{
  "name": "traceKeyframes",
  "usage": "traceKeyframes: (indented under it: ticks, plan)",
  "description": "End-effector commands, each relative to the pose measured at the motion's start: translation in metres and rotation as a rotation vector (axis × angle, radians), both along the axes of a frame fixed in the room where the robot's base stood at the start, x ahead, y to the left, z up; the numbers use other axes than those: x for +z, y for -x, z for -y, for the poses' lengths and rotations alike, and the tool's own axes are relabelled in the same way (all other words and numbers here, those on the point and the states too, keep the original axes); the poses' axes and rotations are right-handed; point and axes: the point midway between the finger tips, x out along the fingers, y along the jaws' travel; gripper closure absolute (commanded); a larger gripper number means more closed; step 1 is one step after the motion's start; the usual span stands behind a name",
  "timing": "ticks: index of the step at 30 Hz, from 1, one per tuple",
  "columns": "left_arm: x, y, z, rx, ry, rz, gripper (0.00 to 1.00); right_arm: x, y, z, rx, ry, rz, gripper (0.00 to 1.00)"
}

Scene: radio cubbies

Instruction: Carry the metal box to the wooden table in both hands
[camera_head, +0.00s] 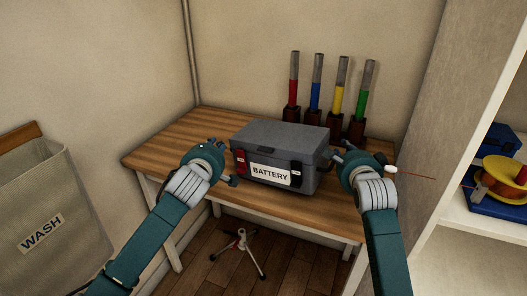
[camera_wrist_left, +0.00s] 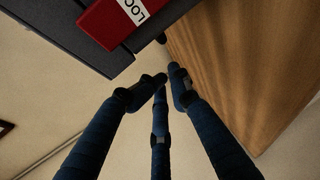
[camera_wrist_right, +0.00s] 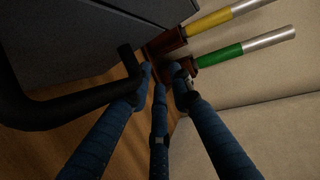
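The metal box (camera_head: 309,141), dark grey with a BATTERY label and red latches, sits upright on the wooden table (camera_head: 157,156). My left gripper (camera_head: 226,163) is open and empty beside the box's left end. In the left wrist view the box's corner (camera_wrist_left: 60,35) and a red latch (camera_wrist_left: 105,22) show above the fingers. My right gripper (camera_head: 358,157) is open at the box's right end. In the right wrist view a black handle (camera_wrist_right: 75,105) of the box runs close by its fingers (camera_wrist_right: 160,78); I cannot tell whether they touch.
Several coloured tubes in dark holders stand behind the box, red (camera_head: 293,88) to green (camera_head: 367,90). A WASH hamper (camera_head: 50,205) stands left. A white shelf (camera_head: 455,245) with a yellow reel (camera_head: 500,172) stands close on the right. A small tripod stand (camera_head: 240,243) is under the table.

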Motion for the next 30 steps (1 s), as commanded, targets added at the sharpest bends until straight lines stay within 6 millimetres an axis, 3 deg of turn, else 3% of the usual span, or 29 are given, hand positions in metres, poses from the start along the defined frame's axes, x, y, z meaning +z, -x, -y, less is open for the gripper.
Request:
traceKeyframes:
  ticks: [1, 3, 11, 14, 24, 30]
  plan:
    - [0.0, 0.0, -0.002, 0.001, -0.001, 0.0, 0.71, 0.004, 0.0, 0.002, 0.0, 0.0, 0.007, 0.81]
    - [0.0, 0.0, -0.004, 0.002, -0.001, -0.001, 0.58, 0.004, 0.0, 0.003, 0.0, -0.001, 0.008, 0.81]
    - [-0.001, 0.0, -0.005, 0.003, -0.003, -0.003, 0.58, 0.003, 0.0, 0.004, -0.001, -0.001, 0.004, 0.81]
    - [-0.001, 0.0, -0.006, 0.004, -0.003, -0.003, 0.58, 0.002, 0.0, 0.005, -0.002, 0.0, 0.003, 0.61]
    - [-0.001, 0.002, -0.006, 0.005, -0.002, -0.004, 0.58, 0.001, 0.0, 0.005, -0.003, 0.001, 0.002, 0.61]
    - [0.004, 0.027, -0.005, 0.003, -0.001, -0.004, 0.58, 0.001, 0.0, 0.005, -0.003, 0.001, 0.002, 0.61]
